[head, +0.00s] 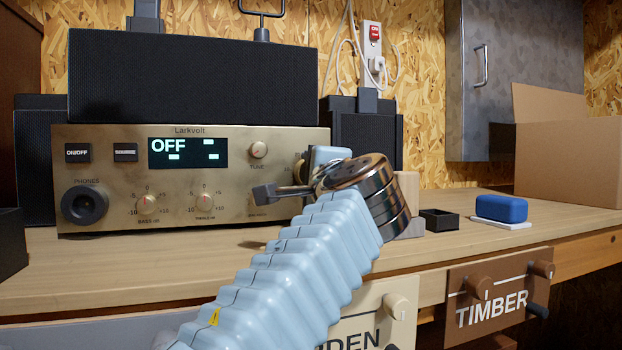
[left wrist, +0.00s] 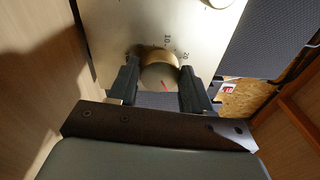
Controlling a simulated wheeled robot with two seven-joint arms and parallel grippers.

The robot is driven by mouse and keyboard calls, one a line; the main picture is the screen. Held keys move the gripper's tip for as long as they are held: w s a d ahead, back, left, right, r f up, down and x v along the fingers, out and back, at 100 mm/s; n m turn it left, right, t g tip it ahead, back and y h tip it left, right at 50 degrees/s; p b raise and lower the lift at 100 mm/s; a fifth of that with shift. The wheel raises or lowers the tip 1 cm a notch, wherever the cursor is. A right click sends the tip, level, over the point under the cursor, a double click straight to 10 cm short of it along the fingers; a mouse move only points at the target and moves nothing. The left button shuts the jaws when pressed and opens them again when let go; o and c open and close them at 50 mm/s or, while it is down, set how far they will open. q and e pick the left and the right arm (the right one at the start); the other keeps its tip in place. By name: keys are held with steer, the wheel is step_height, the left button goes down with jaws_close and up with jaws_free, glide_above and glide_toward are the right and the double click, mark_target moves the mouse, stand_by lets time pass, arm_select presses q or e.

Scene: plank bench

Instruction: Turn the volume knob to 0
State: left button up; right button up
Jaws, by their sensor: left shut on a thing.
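The gold-faced Larkvolt amplifier (head: 110,145) stands on the bench, its display (head: 188,153) reading OFF. My left gripper (head: 283,188) is at the right end of its front panel, where its hand and wrist hide most of the volume knob. In the left wrist view, the round brass volume knob (left wrist: 159,76) sits between the two dark fingers of my left gripper (left wrist: 159,68), which is shut on it. A red pointer mark shows on the knob, and the scale numbers 10 and 20 are visible beside it. My right gripper is not in view.
A small tune knob (head: 258,150), bass knob (head: 147,204) and treble knob (head: 205,201) are on the same panel. A black speaker (head: 190,80) lies on top. A blue box (head: 501,208) and a black tray (head: 439,220) stand to the right. A cardboard box (head: 570,165) is farther right.

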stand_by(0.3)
arm_select(q)
steer(key=o, duration=1)
steer(key=shift+o, duration=0.2)
steer(key=shift+s+f, duration=0.1)
steer(key=shift+s, duration=0.2)
steer(key=b+v, duration=0.3)
steer(key=v, duration=1)
